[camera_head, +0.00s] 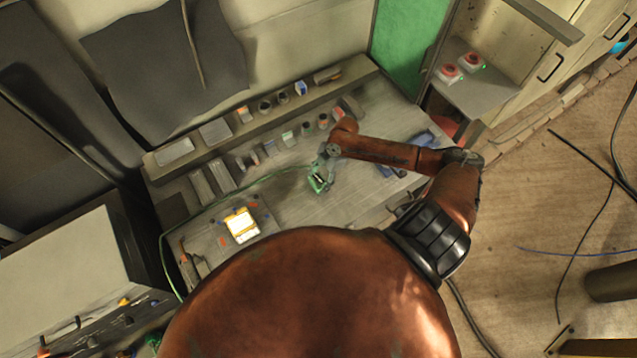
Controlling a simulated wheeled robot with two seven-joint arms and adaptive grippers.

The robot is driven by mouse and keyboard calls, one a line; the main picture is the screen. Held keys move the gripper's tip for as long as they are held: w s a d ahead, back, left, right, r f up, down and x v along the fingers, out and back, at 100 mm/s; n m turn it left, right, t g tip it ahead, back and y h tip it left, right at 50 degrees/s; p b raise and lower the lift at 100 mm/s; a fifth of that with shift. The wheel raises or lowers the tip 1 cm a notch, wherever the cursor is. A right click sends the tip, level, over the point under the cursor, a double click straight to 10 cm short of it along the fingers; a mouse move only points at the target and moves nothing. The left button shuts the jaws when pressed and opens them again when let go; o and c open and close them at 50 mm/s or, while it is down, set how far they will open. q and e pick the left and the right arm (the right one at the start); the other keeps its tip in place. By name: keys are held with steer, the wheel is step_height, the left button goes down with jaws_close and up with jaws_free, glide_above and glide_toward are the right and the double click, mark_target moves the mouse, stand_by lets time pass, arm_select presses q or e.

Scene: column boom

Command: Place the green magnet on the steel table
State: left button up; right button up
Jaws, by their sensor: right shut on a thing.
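My right gripper (321,172) is at the middle of the grey work table (290,205), at the end of the rust-coloured arm that comes in from the right. It is shut on a small green thing (317,185), which looks like the green magnet. The magnet is at or just above the table top; I cannot tell whether it touches. The gripper partly hides it. My left gripper is not in view.
A lit yellow-white device (242,225) lies on the table's left part, with a green cable nearby. A shelf (222,152) with several small jars and boxes runs along the back. Blue items (392,171) lie to the right. Bare table shows around the gripper's near side.

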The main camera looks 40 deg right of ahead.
steer(key=shift+f, duration=0.95)
steer(key=o, duration=1.7)
steer(key=shift+f, duration=0.1)
steer(key=shift+c, duration=0.2)
steer(key=b+v, duration=0.1)
steer(key=v, duration=1.1)
